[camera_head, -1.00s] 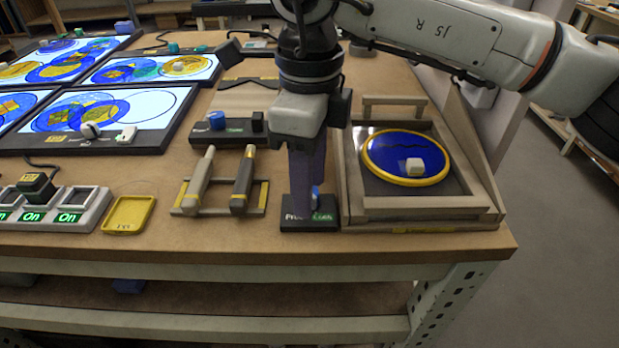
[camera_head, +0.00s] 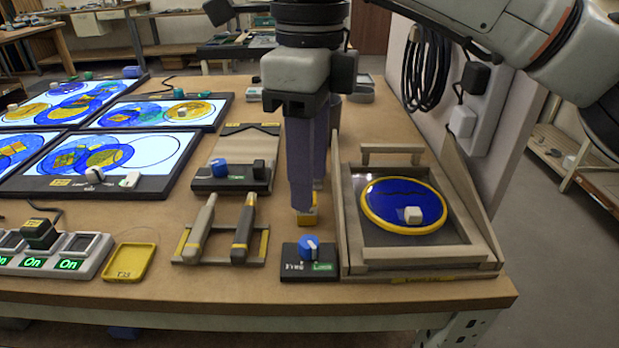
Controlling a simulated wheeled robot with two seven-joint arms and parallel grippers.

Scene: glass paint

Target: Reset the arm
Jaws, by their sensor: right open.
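My right gripper (camera_head: 306,208) points down over the table, between the pen rack and the wooden frame. Its fingers are open, seen nearly edge-on, and nothing shows held in them. Just in front of the fingers is a black box with a blue knob (camera_head: 308,247), its label only partly readable as "Free" and a green word. A small yellow thing (camera_head: 307,217) shows behind and below the fingertips, partly hidden. My left gripper is not in view.
A wooden frame (camera_head: 420,257) holds a blue disc with a yellow rim (camera_head: 404,205) and a pale cube (camera_head: 413,214). Left are two pens on a rack (camera_head: 218,252), a yellow tray (camera_head: 130,262), a switch strip (camera_head: 70,254) and lit panels (camera_head: 110,155). A wall stands behind right.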

